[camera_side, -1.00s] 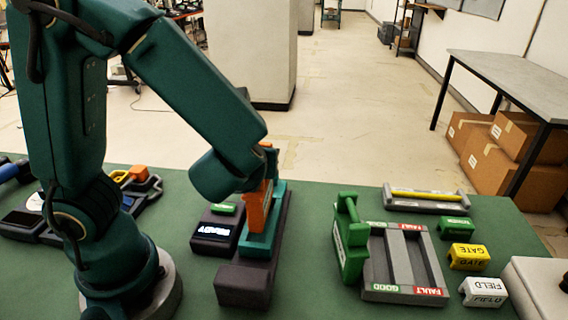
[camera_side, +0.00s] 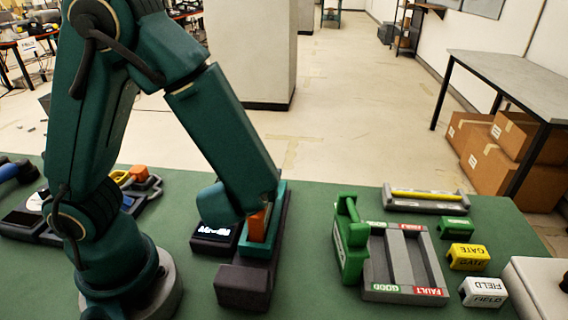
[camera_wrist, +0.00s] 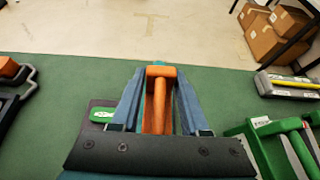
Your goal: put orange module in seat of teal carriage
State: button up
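The orange module (camera_side: 257,226) stands upright at the teal carriage (camera_side: 273,222), its lower end down among the carriage's walls. Whether it is fully in the seat is hidden. In the wrist view the orange module (camera_wrist: 160,90) lies between the two blue-grey fingers of my gripper (camera_wrist: 162,72). The fingers look closed on its sides, with the tips close against its wide end. In the side view my arm covers the module's top and most of the gripper. The carriage sits on a dark rail (camera_side: 243,286).
A dark unit with a lit display (camera_side: 212,232) stands just left of the carriage. A grey tray (camera_side: 436,270) with a green handle piece (camera_side: 350,240) is to the right, with green, yellow and white labelled blocks (camera_side: 468,257) beyond. Green mat is clear between rail and tray.

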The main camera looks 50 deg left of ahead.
jog(key=shift+r, duration=0.1)
jog(key=shift+d+r, duration=0.15)
jog(key=shift+v, duration=3.6)
